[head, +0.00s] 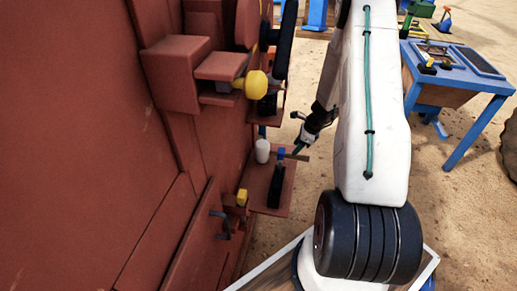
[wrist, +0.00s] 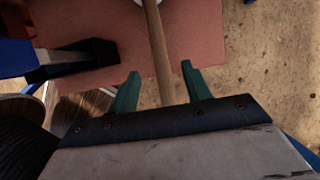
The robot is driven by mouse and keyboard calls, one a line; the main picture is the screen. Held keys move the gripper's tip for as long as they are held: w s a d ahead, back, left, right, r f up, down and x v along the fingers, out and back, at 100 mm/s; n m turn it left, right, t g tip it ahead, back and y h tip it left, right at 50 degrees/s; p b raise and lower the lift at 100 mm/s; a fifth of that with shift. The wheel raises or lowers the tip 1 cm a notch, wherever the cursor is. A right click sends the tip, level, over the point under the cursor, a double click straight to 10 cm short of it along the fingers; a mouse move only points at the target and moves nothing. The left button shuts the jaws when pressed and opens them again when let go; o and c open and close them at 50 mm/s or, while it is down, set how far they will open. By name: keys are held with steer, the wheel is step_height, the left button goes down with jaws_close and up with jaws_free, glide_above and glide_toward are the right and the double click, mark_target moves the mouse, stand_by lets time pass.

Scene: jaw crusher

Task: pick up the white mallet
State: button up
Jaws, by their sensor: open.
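The white mallet (head: 262,151) rests on a small red-brown shelf (head: 258,188) on the side of the large machine. Its wooden handle (wrist: 156,40) points over the shelf's edge toward my gripper. Only a sliver of the white head (wrist: 139,2) shows at the top of the wrist view. My gripper (wrist: 160,69) is open, with one teal finger on each side of the handle as seen from the wrist. I cannot tell whether the handle is level with the fingers. In the head view my gripper (head: 303,147) is small, just right of the shelf.
A black object (head: 276,187) with a blue part stands on the shelf beside the handle; it also shows left in the wrist view (wrist: 75,60). A yellow knob (head: 256,84) juts out above. A blue workbench (head: 455,75) stands right. Sandy ground beside the shelf is clear.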

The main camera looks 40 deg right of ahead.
mark_target(290, 154)
steer(key=x, duration=0.8)
steer(key=shift+w+a+f, duration=0.1)
steer(key=shift+w+a, duration=0.05)
steer(key=shift+w, duration=0.05)
steer(key=shift+c, duration=0.3)
jaws_close()
